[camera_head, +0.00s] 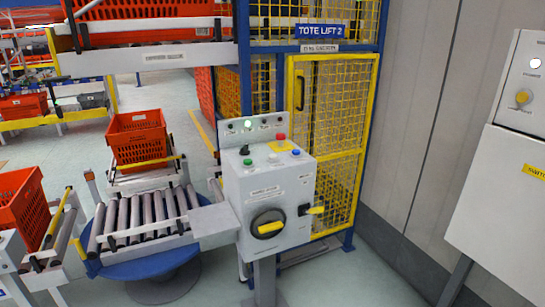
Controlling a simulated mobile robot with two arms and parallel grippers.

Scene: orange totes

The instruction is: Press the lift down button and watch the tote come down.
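A grey control box (262,205) on a post stands at the centre, in front of the lift. Its sloped top carries several small controls, including a red button (280,137), a green button (248,164), a white button (273,158) and a blue button (296,153). Their labels are too small to read, so I cannot tell which one is lift down. The blue-framed lift (376,100) has yellow mesh doors and a "TOTE LIFT 2" sign (320,31). No tote is clearly visible behind its mesh. Neither gripper is in view.
An orange tote (138,138) sits on a conveyor behind the roller turntable (145,215). Another orange tote (22,205) is at the left edge. More orange totes stand on the raised conveyor (165,57). A white cabinet (505,185) stands at right, with bare floor before it.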

